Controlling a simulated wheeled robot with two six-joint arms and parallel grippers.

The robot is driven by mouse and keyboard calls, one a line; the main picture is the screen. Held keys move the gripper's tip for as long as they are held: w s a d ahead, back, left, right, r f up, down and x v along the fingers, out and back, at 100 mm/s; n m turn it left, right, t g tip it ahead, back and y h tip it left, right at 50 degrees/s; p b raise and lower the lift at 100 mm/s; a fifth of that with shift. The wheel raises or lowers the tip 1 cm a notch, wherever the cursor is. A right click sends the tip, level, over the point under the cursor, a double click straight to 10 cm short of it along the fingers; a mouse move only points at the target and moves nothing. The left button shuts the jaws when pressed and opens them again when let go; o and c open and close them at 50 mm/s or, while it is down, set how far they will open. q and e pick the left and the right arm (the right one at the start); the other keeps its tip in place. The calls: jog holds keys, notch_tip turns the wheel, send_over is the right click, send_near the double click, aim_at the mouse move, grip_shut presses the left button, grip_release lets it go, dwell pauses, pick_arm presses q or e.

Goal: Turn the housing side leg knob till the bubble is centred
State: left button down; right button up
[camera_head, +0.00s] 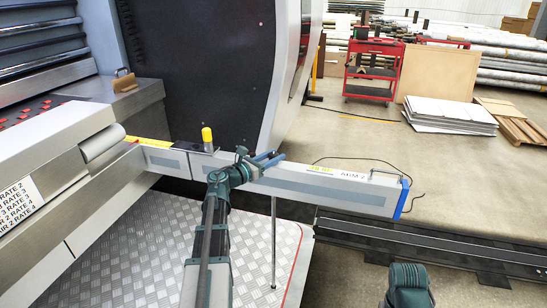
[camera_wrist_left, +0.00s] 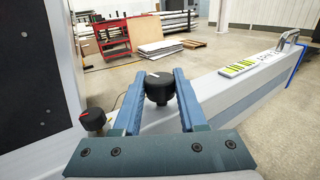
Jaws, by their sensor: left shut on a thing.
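My left gripper (camera_head: 266,160) is over the grey beam (camera_head: 330,190), near its middle. In the left wrist view its two blue fingers (camera_wrist_left: 158,92) stand on either side of a black knob (camera_wrist_left: 160,90) with a white mark on top, and are shut on it. A second dark knob (camera_wrist_left: 93,120) with a red mark sits to the left, apart from the fingers. A yellow-green strip (camera_wrist_left: 238,68) lies on the beam to the right. No bubble can be made out. A thin leg (camera_head: 273,240) stands under the beam.
A yellow-topped post (camera_head: 207,136) stands on the beam left of the gripper. The dark machine housing (camera_head: 205,70) rises behind. The beam's blue end (camera_head: 402,200) is at the right. A red cart (camera_head: 373,70) stands far back.

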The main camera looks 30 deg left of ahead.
dwell(0.3)
pick_arm(q)
jog(key=shift+c, duration=2.3)
grip_release()
jog(key=v, duration=1.4)
jog(key=shift+w, duration=0.1)
